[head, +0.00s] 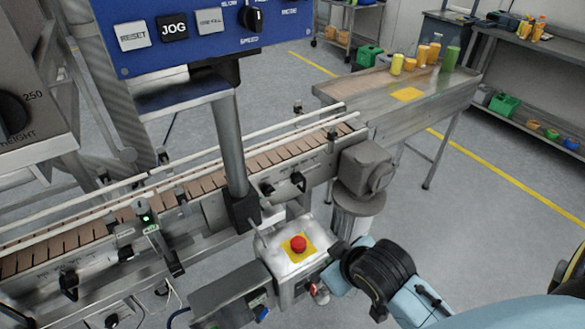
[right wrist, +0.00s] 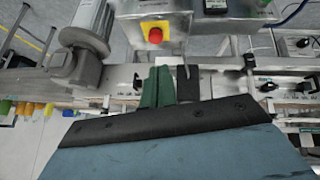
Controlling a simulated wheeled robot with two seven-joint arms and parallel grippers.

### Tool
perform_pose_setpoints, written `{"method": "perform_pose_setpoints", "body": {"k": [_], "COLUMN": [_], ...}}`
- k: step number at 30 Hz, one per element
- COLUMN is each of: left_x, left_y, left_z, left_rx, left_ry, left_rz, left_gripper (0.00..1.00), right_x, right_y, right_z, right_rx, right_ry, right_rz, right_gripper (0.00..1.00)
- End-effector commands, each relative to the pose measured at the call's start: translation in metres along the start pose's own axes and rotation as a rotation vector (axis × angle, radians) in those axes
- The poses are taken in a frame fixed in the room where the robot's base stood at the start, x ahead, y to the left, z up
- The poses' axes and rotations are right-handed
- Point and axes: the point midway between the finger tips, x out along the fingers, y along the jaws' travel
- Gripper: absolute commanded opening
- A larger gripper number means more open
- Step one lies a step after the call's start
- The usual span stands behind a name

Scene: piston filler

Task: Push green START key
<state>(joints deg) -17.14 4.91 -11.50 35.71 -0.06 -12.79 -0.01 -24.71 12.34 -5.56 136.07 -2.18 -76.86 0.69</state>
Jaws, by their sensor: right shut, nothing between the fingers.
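No green START key shows in either view. The blue control panel (head: 200,40) at the upper left of the head view is cut off by the top edge. Its visible part has a white RESET key (head: 134,35), a black JOG key (head: 173,27), another pale key (head: 210,21) and a black speed knob (head: 252,17). My right arm comes in from the lower right, below and right of the panel, well apart from it. In the right wrist view, the green fingers of my right gripper (right wrist: 159,82) are shut and empty. My left gripper is out of view.
A red emergency stop button (head: 298,243) on a yellow plate, also in the right wrist view (right wrist: 154,35), sits on a grey box near my right arm. A metal post (head: 229,140) carries the panel. The conveyor (head: 75,236) runs behind; a table (head: 440,95) holds yellow, orange and green containers.

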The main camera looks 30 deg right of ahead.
Motion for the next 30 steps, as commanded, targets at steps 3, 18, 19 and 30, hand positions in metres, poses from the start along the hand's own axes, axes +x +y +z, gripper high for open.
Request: {"method": "perform_pose_setpoints", "body": {"k": [3,18,19,30], "left_x": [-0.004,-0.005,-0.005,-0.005], "left_y": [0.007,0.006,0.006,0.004], "left_z": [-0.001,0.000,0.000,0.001], "left_rx": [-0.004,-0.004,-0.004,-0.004], "left_ry": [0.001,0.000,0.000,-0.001], "left_rz": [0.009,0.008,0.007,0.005], "left_gripper": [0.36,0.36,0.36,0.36], "right_x": [-0.026,-0.233,-0.249,-0.371], "right_y": [0.041,0.153,0.156,0.160], "right_z": [-0.076,-0.324,-0.333,-0.369], "right_rx": [-0.044,-0.345,-0.368,-0.572], "right_ry": [0.232,1.217,1.270,1.628], "right_rz": [0.105,0.558,0.583,0.774], "right_gripper": [0.00,0.00,0.00,0.00]}}
